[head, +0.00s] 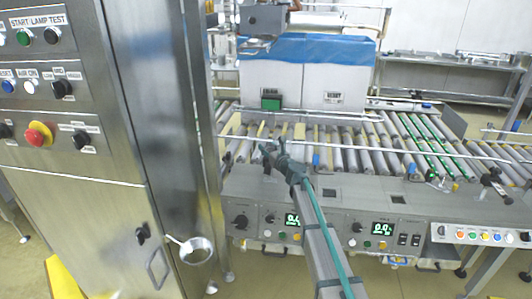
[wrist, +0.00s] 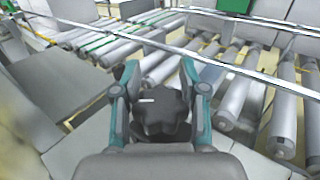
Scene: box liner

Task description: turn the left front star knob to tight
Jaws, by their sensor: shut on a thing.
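The star knob (wrist: 160,114) is dark and lobed, with a short white mark on its top pointing left in the wrist view. My gripper (wrist: 160,90) has one finger on each side of it and is shut on the knob. In the head view my gripper (head: 271,152) is at the front edge of the roller conveyor, left of the middle. There the knob is mostly hidden by the fingers, and I cannot make out its mark.
Conveyor rollers (head: 345,140) lie beyond my gripper. A metal guide rail (wrist: 250,72) crosses close behind the knob in the wrist view. A steel control cabinet (head: 110,130) stands at the left. A panel with displays and dials (head: 310,225) runs below the conveyor.

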